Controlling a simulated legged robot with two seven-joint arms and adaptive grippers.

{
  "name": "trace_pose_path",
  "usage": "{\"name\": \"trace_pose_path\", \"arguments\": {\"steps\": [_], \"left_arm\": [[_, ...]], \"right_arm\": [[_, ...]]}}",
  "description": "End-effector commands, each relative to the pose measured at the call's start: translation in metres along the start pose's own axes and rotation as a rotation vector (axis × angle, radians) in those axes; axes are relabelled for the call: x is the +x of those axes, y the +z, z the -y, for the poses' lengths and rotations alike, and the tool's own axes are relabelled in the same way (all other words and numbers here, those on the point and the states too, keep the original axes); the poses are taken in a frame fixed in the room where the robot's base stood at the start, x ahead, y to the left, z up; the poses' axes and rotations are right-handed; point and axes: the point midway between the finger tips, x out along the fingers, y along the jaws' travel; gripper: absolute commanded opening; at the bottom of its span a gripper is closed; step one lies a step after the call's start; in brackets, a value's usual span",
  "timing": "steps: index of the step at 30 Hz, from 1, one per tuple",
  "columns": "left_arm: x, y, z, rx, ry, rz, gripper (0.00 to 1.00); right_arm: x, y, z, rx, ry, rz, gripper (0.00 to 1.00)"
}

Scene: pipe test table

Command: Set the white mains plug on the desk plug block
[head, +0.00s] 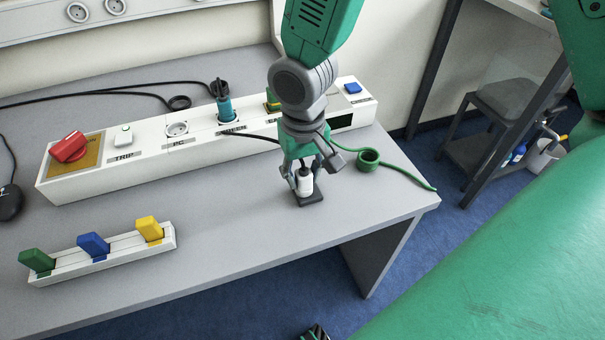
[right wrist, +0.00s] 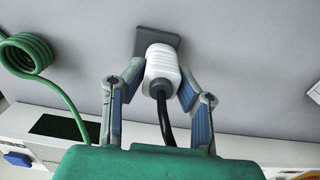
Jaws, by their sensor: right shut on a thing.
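The white mains plug (head: 305,184) is upright between the fingers of my right gripper (head: 304,178), near the desk's front right edge. In the right wrist view the plug (right wrist: 161,70) shows ribbed white sides and a black cable, with the fingers of my right gripper (right wrist: 156,88) shut on both sides of it. The dark desk plug block (head: 309,200) lies on the desk directly under the plug; it also shows in the right wrist view (right wrist: 170,41). The plug's lower end meets or nearly meets the block; its pins are hidden. My left gripper is not in view.
A long white socket panel (head: 150,163) with a red switch (head: 69,147) and a teal plug (head: 224,108) stands behind. A green coiled cable (head: 368,158) lies right of the gripper. A white strip (head: 105,258) with coloured blocks is front left. The desk between is clear.

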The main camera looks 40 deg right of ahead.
Motion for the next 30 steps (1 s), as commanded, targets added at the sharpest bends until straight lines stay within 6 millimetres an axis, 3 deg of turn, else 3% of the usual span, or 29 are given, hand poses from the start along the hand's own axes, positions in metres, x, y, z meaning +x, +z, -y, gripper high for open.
{"name": "trace_pose_path", "arguments": {"steps": [5,6,7,8,20,30], "left_arm": [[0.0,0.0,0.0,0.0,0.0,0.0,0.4],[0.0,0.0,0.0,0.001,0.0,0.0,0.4],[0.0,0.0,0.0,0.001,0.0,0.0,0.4],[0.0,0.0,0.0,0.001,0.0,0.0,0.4],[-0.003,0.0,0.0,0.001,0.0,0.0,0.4],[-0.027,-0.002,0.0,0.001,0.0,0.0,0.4]], "right_arm": [[0.003,0.0,-0.002,0.001,-0.002,0.002,0.0],[0.003,0.0,-0.002,0.001,-0.002,0.002,0.33],[0.003,0.0,-0.002,0.001,-0.002,0.002,0.43],[0.003,0.0,-0.002,0.001,-0.001,0.002,0.47],[-0.006,0.0,0.001,0.001,0.0,-0.001,0.47],[-0.075,-0.001,-0.001,0.002,-0.003,-0.003,0.47]]}}
